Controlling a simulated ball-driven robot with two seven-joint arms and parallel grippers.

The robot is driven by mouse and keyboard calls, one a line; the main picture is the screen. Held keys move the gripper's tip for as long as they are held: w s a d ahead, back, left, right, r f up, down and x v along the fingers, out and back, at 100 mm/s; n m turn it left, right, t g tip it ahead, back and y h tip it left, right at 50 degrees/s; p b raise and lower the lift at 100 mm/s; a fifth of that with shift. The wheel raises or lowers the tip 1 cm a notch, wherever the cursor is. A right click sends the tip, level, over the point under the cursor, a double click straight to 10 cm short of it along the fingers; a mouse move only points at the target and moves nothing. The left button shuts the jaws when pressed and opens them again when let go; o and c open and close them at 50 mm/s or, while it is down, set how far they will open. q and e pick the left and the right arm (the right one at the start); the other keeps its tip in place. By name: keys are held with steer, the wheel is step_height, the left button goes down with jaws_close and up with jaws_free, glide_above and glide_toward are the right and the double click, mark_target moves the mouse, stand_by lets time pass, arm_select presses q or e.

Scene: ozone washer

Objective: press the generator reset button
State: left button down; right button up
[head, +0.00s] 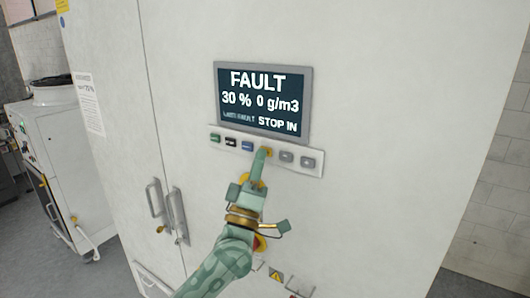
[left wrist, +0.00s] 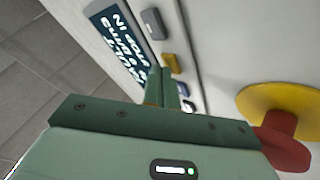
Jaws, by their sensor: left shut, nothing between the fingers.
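A row of small buttons sits on a light strip (head: 312,170) below the display on the white cabinet. They are green (head: 215,138), black (head: 232,142), blue (head: 247,146), yellow (head: 269,152) and two grey ones (head: 287,157). Their labels are too small to read, so I cannot tell by text which is reset. My left gripper (head: 263,152) is shut and empty, its fingertips at the yellow button and partly covering it. In the left wrist view the fingertips (left wrist: 167,72) are right by the yellow button (left wrist: 170,63); I cannot tell whether they touch. My right gripper is out of view.
The display (head: 264,100) reads FAULT, 30 %, 0 g/m3 and STOP IN. A red mushroom knob (left wrist: 282,142) on a yellow disc (left wrist: 262,98) juts out near my gripper. Door handles (head: 179,214) stick out at left. Another white machine (head: 62,165) stands further left.

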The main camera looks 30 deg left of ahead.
arm_select(q)
steer(key=shift+w, duration=0.2)
steer(key=shift+s, duration=0.15)
stand_by(0.4)
steer(key=shift+s+p, duration=0.45)
steer(key=shift+s, duration=0.2)
steer(key=s+p, duration=0.1)
steer(key=s, duration=0.4)
steer(key=shift+a+p, duration=0.2)
steer(key=shift+p, duration=0.2)
stand_by(0.4)
